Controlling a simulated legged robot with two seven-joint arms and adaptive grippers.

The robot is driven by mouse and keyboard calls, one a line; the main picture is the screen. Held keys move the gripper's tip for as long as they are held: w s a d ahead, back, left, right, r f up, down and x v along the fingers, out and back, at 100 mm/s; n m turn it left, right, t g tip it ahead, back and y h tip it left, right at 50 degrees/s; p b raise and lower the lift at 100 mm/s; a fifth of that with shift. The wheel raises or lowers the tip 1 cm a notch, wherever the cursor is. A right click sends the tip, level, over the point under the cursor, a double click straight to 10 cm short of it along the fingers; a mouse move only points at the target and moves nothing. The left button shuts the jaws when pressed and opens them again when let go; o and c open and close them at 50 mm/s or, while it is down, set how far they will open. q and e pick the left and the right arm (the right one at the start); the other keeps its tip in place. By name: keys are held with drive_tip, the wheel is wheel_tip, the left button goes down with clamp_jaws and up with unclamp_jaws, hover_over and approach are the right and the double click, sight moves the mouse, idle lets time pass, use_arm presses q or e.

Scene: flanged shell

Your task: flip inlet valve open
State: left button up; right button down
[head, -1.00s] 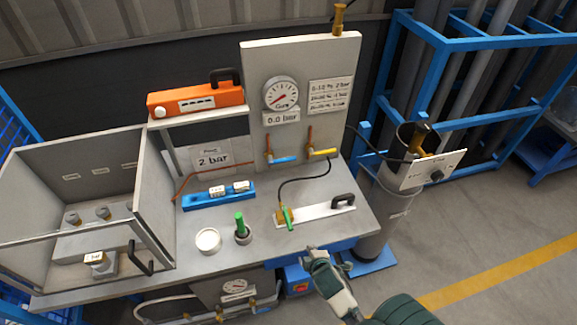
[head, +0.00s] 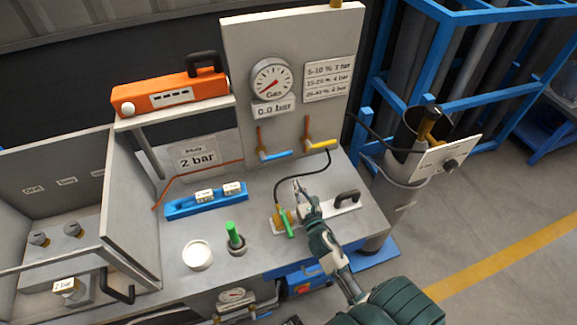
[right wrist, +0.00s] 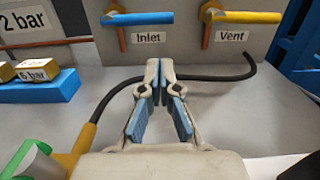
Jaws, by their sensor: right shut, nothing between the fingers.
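The inlet valve has a blue lever (head: 276,154) on the upright grey panel, left of the yellow vent lever (head: 319,144). In the right wrist view the blue lever (right wrist: 142,18) lies horizontal above the "Inlet" label (right wrist: 149,38), with the yellow lever (right wrist: 245,17) to its right. My right gripper (head: 298,186) is over the bench in front of the panel, below and apart from both levers. In the right wrist view its blue-padded fingers (right wrist: 159,84) are closed at the tips with nothing between them. My left gripper is not in view.
A gauge (head: 271,79) reads near zero above a "0.0 bar" label. A black hose (head: 287,181) runs behind my right gripper to a brass fitting with a green lever (head: 286,222). A green-topped plug (head: 234,235) and a blue block (head: 205,202) stand to the left.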

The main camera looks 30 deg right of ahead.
drive_tip(key=w, duration=0.1)
drive_tip(key=w+d, duration=0.1)
drive_tip(key=w, duration=0.1)
drive_tip(key=shift+w+d, duration=0.1)
drive_tip(key=shift+d, duration=0.25)
drive_tip(key=x, duration=0.3)
drive_tip(key=a+x, duration=0.1)
drive_tip(key=x, duration=0.1)
drive_tip(key=shift+w, duration=0.2)
drive_tip(key=shift+w+d+r, duration=0.1)
drive_tip(key=shift+w, duration=0.45)
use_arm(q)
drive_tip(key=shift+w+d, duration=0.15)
use_arm(e)
drive_tip(key=shift+d, duration=0.45)
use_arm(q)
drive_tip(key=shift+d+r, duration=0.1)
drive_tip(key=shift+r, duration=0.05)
use_arm(e)
drive_tip(key=shift+d, duration=0.1)
